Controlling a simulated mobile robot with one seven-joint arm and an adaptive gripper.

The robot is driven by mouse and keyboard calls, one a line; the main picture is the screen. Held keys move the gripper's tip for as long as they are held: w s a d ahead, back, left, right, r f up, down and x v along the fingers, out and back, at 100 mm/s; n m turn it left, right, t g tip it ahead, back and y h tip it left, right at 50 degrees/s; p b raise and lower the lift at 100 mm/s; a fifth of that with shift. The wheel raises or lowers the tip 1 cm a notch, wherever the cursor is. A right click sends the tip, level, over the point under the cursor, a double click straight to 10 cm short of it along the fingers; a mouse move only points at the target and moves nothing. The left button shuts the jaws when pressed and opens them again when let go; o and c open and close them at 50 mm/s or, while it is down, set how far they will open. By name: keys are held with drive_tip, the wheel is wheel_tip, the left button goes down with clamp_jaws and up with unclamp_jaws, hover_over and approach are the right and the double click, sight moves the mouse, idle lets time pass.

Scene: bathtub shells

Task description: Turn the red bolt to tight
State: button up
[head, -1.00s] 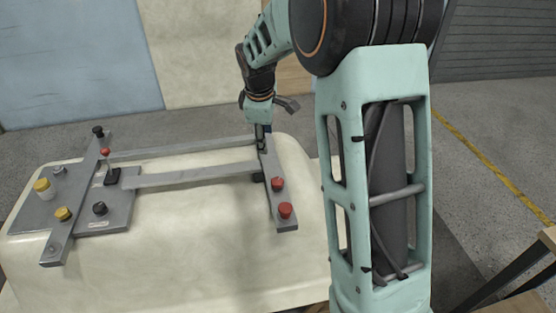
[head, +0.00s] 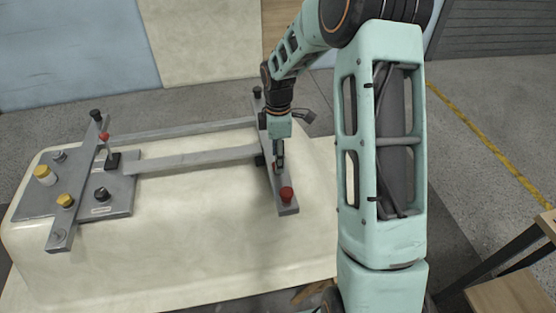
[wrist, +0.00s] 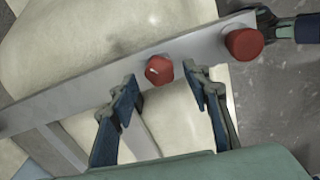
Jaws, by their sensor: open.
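A red bolt (wrist: 158,70) with a white mark on its top sits on a grey metal bar in the wrist view. A larger round red knob (wrist: 243,43) sits further right on the same bar; in the head view this red knob (head: 287,194) is near the bar's front end. My gripper (wrist: 160,82) is open, its fingers to the left and right of the marked bolt. I cannot tell whether they touch it. In the head view my gripper (head: 278,163) points down over the bar and mostly hides the marked bolt.
The crossbar (head: 289,210) lies on a cream bathtub shell (head: 200,250), joined by long flat rails (head: 190,159) to a grey plate (head: 120,195). A wooden table (head: 510,292) stands at lower right.

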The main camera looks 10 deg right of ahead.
drive_tip(key=shift+f, duration=0.9)
drive_tip(key=shift+c, duration=0.4)
drive_tip(key=c, duration=1.1)
